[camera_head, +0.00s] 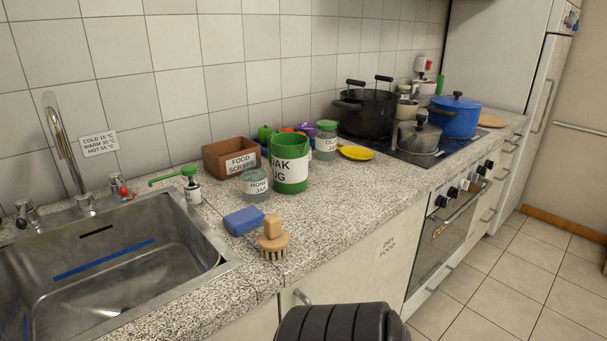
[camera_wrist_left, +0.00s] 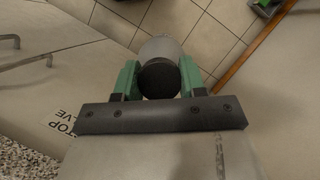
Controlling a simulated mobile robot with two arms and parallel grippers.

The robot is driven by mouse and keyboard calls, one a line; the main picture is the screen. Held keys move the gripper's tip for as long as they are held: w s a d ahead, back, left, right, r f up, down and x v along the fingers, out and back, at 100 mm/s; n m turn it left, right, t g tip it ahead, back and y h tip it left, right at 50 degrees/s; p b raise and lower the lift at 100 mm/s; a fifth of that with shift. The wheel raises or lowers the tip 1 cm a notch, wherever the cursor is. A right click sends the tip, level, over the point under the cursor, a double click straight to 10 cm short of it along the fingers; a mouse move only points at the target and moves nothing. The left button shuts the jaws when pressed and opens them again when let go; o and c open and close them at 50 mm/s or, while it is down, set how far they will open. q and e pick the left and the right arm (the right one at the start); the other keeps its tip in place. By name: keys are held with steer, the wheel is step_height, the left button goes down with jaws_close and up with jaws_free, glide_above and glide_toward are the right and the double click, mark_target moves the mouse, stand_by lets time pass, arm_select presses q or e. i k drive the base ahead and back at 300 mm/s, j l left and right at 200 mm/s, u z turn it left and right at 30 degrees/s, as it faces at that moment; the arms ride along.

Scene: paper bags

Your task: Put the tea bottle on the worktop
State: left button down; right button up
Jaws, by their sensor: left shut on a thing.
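My left gripper (camera_wrist_left: 158,78) is shut on an upright-looking cylinder with a grey body and a black round end, which I take to be the tea bottle (camera_wrist_left: 160,48). The green fingers press on its two sides. It is above the tiled floor in the left wrist view, and its label is hidden. The speckled granite worktop (camera_head: 335,212) runs across the head view from the sink to the hob. Neither the gripper fingers nor the bottle can be made out in the head view. My right gripper is not in view.
A blue sponge (camera_head: 244,220) and a wooden brush (camera_head: 272,238) lie near the front edge. A honey jar (camera_head: 255,186), a green jug (camera_head: 289,165) and a brown food scraps box (camera_head: 231,157) stand behind. The sink (camera_head: 130,270) is left. Worktop right of the brush is clear.

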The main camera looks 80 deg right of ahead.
mark_target(324, 177)
steer(key=k+l, duration=0.65)
steer(key=k, duration=0.25)
steer(key=z, duration=0.45)
steer(key=k+l+z, duration=0.1)
steer(key=z, duration=0.35)
steer(key=l+z, duration=0.15)
steer(key=z, duration=0.35)
steer(key=k+l, duration=0.05)
